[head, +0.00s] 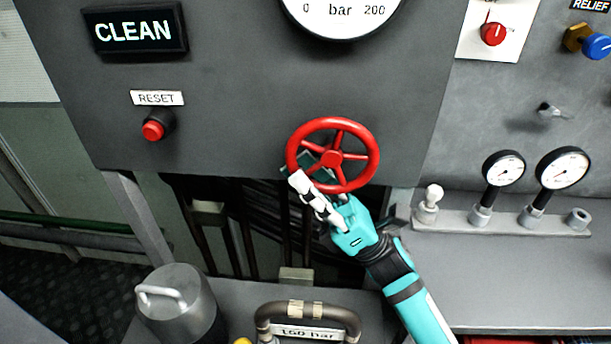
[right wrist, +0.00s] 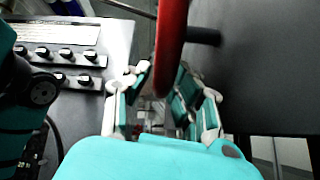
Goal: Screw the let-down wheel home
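The let-down wheel (head: 333,157) is a red spoked handwheel on the dark grey panel in the head view. In the right wrist view its rim (right wrist: 170,50) comes down edge-on, with a dark shaft (right wrist: 203,36) running to the panel. My right gripper (head: 302,173) is at the wheel's lower left, one finger in front of the rim and the other partly hidden behind it. In the right wrist view the fingers (right wrist: 160,90) stand apart on either side of the rim, with gaps showing. My left gripper is not in view.
A red reset button (head: 153,130) and a lit CLEAN sign (head: 135,31) are left of the wheel. Two small gauges (head: 562,168) stand on a ledge at the right. A grey canister (head: 178,305) and a bent handle (head: 310,312) are below. Pipes (head: 245,232) fill the opening under the panel.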

